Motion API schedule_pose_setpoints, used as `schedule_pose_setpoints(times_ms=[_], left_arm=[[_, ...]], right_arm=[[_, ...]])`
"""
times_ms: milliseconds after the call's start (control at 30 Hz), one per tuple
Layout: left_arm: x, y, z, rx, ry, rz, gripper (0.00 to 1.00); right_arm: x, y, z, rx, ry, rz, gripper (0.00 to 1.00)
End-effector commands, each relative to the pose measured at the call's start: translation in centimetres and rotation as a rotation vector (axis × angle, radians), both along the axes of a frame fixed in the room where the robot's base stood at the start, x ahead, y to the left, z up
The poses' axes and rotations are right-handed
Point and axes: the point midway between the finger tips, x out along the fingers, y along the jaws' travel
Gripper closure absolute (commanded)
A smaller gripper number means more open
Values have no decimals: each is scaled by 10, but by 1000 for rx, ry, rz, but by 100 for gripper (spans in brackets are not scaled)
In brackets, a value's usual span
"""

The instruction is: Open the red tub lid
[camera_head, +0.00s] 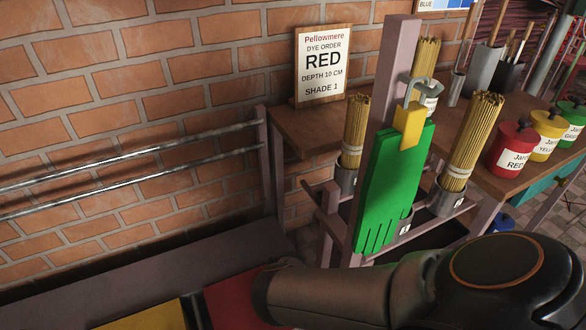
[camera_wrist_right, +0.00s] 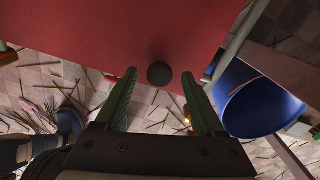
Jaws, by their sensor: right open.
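The red lid (camera_wrist_right: 110,30) fills the upper part of the right wrist view as a flat red panel with a round dark knob (camera_wrist_right: 160,74). My right gripper (camera_wrist_right: 159,73) is open, its two green fingers on either side of the knob in the picture. Whether they touch it, I cannot tell. In the head view, a red surface (camera_head: 232,302) shows at the bottom beside a yellow one (camera_head: 150,318), partly hidden behind my right arm. My right gripper is hidden there. My left gripper is not in view.
A rack post (camera_head: 396,60) holds green gloves (camera_head: 395,185) near bundles of sticks (camera_head: 470,135). Red, yellow and green jars stand on the bench at right; the red jar (camera_head: 512,150) is nearest. A blue container (camera_wrist_right: 262,105) is right of the lid in the wrist view.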

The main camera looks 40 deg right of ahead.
Motion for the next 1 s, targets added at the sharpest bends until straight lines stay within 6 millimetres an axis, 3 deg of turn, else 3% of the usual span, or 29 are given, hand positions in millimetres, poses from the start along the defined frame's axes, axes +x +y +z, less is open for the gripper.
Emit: schedule_pose_setpoints(times_ms=[333,900,1000], left_arm=[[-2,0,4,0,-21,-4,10],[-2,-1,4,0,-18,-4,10],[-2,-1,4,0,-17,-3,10]], right_arm=[[0,0,-1,0,0,0,29],[0,0,-1,0,0,1,93],[0,0,-1,0,0,1,100]])
